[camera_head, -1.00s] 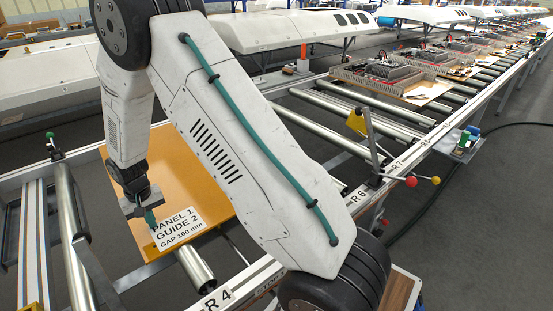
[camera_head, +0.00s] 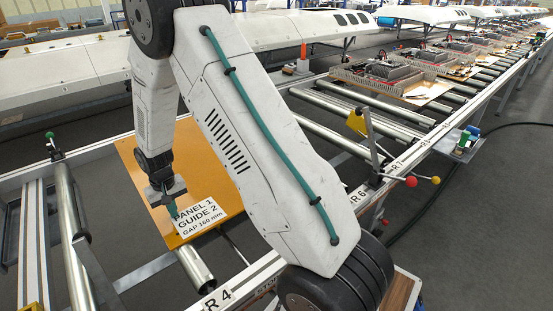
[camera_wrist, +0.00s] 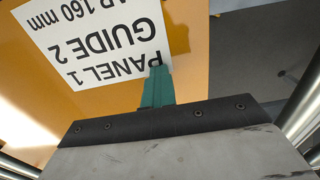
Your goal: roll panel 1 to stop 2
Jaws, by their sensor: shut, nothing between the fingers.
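Panel 1 is a flat orange board (camera_head: 212,185) lying on the rollers of the conveyor frame. Its white label (camera_head: 200,217) reads PANEL 1, GUIDE 2, GAP 160 mm. My gripper (camera_head: 171,207) points down at the panel beside the label's left edge, its teal fingers shut and empty. In the wrist view the fingertips (camera_wrist: 158,72) overlap the label's edge (camera_wrist: 100,38) and seem to meet the panel; exact contact cannot be told. My arm hides the panel's right part and some rollers. I cannot tell which fitting is stop 2.
The near rail carries marks R4 (camera_head: 217,301), R6 and R7. A yellow block (camera_head: 357,121) and a lever with a red ball (camera_head: 411,181) stand at the right. A green-knobbed lever (camera_head: 50,136) stands at the left. Bare rollers (camera_head: 345,140) and loaded trays (camera_head: 385,76) lie beyond.

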